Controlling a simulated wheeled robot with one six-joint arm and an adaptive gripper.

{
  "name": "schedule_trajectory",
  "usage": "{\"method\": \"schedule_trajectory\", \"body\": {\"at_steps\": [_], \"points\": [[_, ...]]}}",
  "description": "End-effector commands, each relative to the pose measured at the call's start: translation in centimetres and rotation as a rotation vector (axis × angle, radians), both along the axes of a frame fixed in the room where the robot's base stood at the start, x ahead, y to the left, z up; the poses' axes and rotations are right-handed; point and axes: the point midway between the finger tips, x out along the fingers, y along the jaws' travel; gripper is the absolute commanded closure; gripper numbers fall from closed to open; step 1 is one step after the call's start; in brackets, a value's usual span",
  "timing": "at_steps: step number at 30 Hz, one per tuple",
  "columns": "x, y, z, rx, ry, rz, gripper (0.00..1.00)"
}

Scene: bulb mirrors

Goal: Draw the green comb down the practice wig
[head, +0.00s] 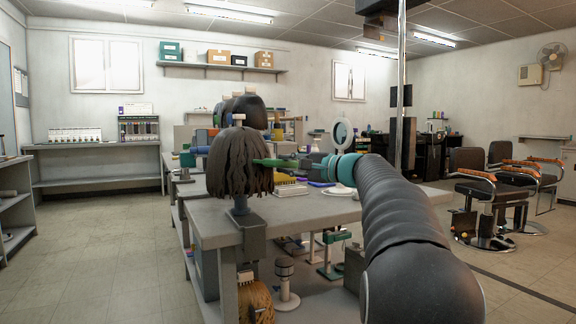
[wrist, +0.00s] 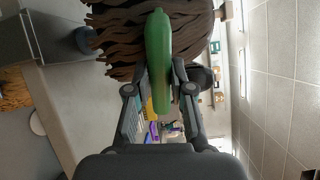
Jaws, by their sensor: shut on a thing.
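The practice wig (head: 238,166), dark brown with hanging strands, is on a stand clamped to the near end of the bench. It fills the top of the wrist view (wrist: 115,42). My gripper (head: 292,162) reaches in from the right at the wig's mid height. It is shut on the green comb (head: 268,162), whose far end meets the wig's right side. In the wrist view the green comb (wrist: 158,50) lies between my two fingers (wrist: 160,88), its far end over the strands. I cannot see its teeth or how deep it sits.
The grey bench (head: 215,215) runs back beneath my arm, with more dark wig heads (head: 248,108) farther along. A round mirror (head: 342,134) and a white dish (head: 340,191) are near my arm. Barber chairs (head: 490,190) stand right. The left floor is clear.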

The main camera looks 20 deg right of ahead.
Motion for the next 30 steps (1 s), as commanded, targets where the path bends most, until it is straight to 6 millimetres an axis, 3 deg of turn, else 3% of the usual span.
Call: {"method": "schedule_trajectory", "body": {"at_steps": [3,30], "points": [[-0.1,-0.1,-1.2,0.000,0.000,0.000,1.00],[-0.6,-0.4,-5.1,0.000,0.000,0.000,1.00]]}}
